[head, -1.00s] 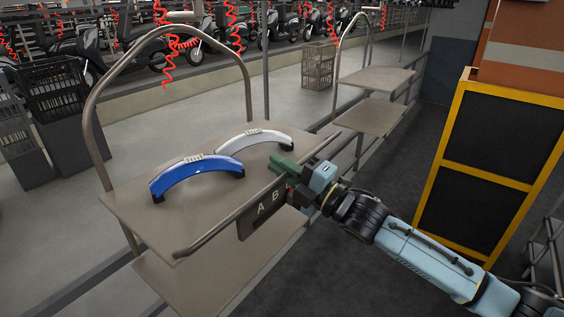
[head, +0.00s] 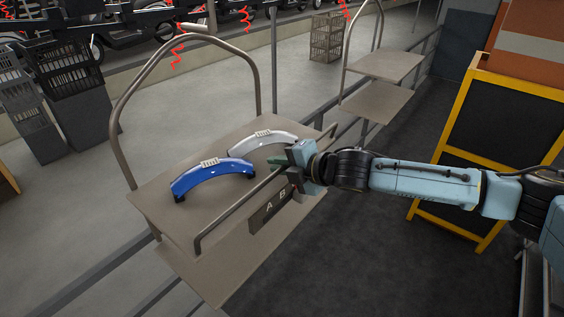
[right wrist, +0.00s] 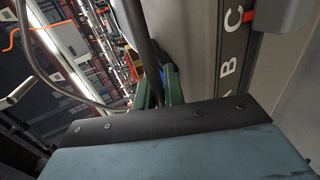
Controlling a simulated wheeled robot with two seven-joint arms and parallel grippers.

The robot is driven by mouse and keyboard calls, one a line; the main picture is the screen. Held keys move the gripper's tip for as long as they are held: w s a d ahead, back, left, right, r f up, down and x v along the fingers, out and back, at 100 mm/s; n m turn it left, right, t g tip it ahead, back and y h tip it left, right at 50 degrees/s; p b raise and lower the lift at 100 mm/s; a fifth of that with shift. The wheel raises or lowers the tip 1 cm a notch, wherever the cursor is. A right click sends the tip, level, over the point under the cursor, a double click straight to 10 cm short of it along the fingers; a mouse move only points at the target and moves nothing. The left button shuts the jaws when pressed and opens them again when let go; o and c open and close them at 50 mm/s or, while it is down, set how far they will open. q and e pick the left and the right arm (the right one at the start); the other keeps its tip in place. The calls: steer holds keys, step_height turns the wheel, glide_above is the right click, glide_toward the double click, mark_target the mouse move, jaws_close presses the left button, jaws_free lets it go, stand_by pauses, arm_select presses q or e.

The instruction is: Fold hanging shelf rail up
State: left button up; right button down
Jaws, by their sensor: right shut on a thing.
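The shelf rail (head: 240,205) is a grey-brown metal tube along the front edge of the near cart's upper shelf (head: 160,207). It now stands above the shelf edge, with its bent ends running down to it. My right gripper (head: 287,166) is shut on the rail toward its right part and hides a piece of it. In the right wrist view the dark rail (right wrist: 138,28) runs between the green fingers (right wrist: 157,92). The label plate (head: 270,208) with A and B is on the shelf's front; its C shows in the wrist view. My left gripper is not in view.
A blue curved part (head: 212,178) and a silver curved part (head: 262,142) lie on the shelf behind the rail. A lower shelf (head: 215,275) is beneath. A yellow-framed dark panel (head: 490,140) stands at right. Another cart (head: 375,100) stands behind.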

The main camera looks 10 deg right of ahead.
steer(key=shift+w+a+r+g+h, duration=0.1)
steer(key=shift+w+a+g+h, duration=0.25)
steer(key=shift+g+h, duration=0.35)
steer(key=shift+w+g, duration=0.1)
steer(key=shift+g, duration=0.2)
steer(key=c, duration=1.5)
jaws_free()
steer(key=shift+d, duration=0.1)
steer(key=v, duration=1.3)
steer(key=shift+b, duration=0.45)
